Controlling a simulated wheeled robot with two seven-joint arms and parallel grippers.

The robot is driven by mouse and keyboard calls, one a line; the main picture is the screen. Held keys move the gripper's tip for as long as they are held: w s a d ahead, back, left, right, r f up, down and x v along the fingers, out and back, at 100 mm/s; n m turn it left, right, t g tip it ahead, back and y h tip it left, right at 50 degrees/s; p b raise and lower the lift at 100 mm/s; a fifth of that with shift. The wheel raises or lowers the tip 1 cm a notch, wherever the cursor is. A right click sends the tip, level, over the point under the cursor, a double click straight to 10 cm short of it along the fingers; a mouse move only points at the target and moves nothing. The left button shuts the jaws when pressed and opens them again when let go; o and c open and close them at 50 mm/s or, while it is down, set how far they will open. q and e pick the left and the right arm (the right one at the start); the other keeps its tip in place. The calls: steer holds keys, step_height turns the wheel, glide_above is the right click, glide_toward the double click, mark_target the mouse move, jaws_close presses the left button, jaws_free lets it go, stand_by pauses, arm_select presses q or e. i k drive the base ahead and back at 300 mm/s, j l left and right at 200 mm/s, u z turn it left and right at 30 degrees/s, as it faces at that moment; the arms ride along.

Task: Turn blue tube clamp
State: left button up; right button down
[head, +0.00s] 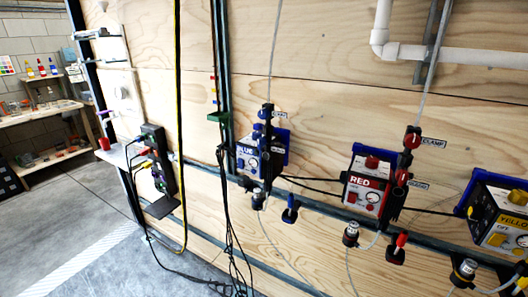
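The blue tube clamp (266,114) is a small blue knob-like part on a dark upright bracket, at the top of the blue unit in the head view. A small clamp label (280,115) sits just right of it. A thin clear tube (273,60) runs up the wall from it. The blue unit (247,160), marked BLUE, hangs below and left on the plywood wall. The clamp is too small to tell its turn position. Neither of my grippers shows in this view.
A red unit (366,192) with its own red clamp (411,140) and a yellow unit (500,220) hang to the right. Black cables (228,190) and a yellow-black cable (178,100) hang left of the blue unit. A workbench (45,160) stands far left; grey floor (75,225) is open.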

mark_target(263, 114)
steer(key=z, duration=0.95)
steer(key=j+z, duration=0.85)
steer(key=j, duration=0.2)
steer(key=k+j+z, duration=0.1)
steer(key=j+z, duration=0.3)
steer(key=k+j+z, duration=0.2)
steer(key=j+z, duration=0.2)
steer(key=j, duration=0.15)
